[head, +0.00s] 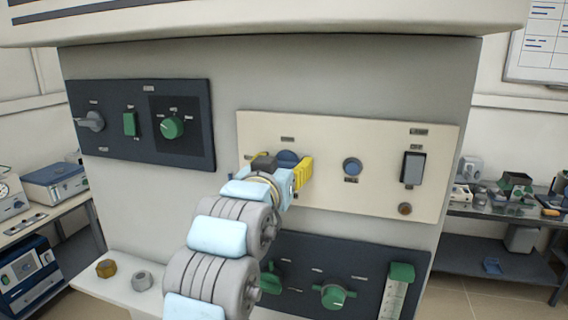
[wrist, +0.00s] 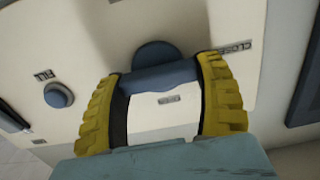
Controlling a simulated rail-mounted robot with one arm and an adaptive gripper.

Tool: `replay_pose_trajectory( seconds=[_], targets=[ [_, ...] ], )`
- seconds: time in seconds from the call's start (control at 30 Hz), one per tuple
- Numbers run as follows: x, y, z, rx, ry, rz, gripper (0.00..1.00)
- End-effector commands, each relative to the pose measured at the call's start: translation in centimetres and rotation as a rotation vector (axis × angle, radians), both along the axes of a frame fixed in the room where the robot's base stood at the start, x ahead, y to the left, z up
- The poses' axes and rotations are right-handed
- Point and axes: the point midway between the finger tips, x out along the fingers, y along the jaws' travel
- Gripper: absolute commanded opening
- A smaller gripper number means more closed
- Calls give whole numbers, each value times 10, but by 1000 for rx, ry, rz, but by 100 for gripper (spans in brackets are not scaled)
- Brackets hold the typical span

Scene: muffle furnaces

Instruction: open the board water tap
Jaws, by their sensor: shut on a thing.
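The board water tap is a blue round knob with a bar handle on the cream panel (head: 330,191). Its blue top (head: 287,156) shows just above my gripper (head: 279,170) in the head view. In the wrist view the tap's bar (wrist: 158,77) lies between the two yellow fingers, which close on its ends. My gripper (wrist: 157,84) is shut on it. A label reading CLOSE is beside the right finger in the wrist view. Part of the tap is hidden by my gripper in the head view.
A blue button (head: 352,167) is right of the tap; the wrist view shows it, labelled FILL (wrist: 58,95). A dark rocker switch (head: 413,168) is further right. A dark panel with green knobs (head: 334,296) is below, another (head: 171,128) upper left. Two nuts (head: 141,280) lie on the ledge.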

Motion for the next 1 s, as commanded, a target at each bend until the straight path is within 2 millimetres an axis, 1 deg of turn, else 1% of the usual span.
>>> replay_pose_trajectory(
  seconds=[0.17, 0.37, 0.57, 1.0],
  targets=[
    [-1, 0, 0, 18, -9, 0, 35],
    [-1, -1, -2, 98, -33, 0, 35],
    [-1, -2, -4, 243, -77, 1, 35],
    [-2, -4, -2, 643, -197, 1, 35]
  ],
)
